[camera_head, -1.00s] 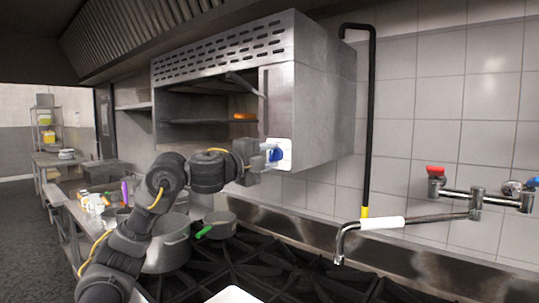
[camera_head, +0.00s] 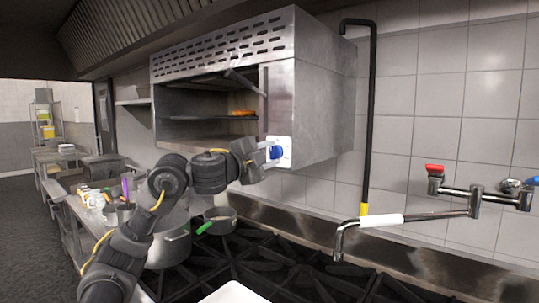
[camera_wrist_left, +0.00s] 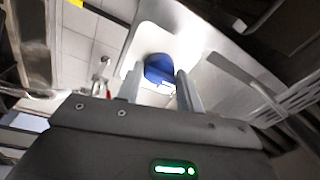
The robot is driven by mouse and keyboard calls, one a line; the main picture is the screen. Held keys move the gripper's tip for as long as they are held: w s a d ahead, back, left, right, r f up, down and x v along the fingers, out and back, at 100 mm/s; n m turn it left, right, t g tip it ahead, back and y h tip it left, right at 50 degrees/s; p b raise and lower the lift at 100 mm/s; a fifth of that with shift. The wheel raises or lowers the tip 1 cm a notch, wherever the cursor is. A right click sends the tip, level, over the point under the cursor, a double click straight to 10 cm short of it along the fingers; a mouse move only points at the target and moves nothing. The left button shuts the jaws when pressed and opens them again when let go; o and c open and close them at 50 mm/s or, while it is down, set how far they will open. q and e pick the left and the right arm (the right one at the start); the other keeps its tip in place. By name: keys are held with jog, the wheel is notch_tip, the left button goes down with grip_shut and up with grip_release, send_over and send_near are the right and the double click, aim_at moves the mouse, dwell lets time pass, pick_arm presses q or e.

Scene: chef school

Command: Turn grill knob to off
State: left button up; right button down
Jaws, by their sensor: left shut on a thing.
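The grill (camera_head: 310,105) is a steel wall-mounted box with an open front, hung above the stove. Its blue knob (camera_head: 276,153) sits on a white plate (camera_head: 286,144) at the lower front corner. My left gripper (camera_head: 270,154) is at the knob, with its fingers shut on it. In the left wrist view the blue knob (camera_wrist_left: 159,68) shows between and just beyond the two finger tips, which hide part of its sides. My right gripper is in neither view.
Below are black stove grates (camera_head: 255,258) with a large pot (camera_head: 168,245) and a smaller pan (camera_head: 220,221) with a green handle. A wall faucet (camera_head: 400,218) reaches over the stove at right. An orange item (camera_head: 243,113) lies inside the grill.

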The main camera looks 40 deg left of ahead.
pick_arm(q)
jog(key=shift+w+d+f, duration=0.1)
jog(key=shift+f, duration=0.25)
jog(key=o, duration=0.9)
jog(key=shift+o, duration=0.2)
jog(key=shift+r, duration=0.1)
jog(key=s+f+b, duration=0.1)
jog(key=s+b, duration=0.1)
jog(key=s, duration=0.8)
jog(key=shift+s+a+b, duration=0.25)
jog(key=shift+s+b, duration=0.05)
jog(key=shift+s, duration=0.1)
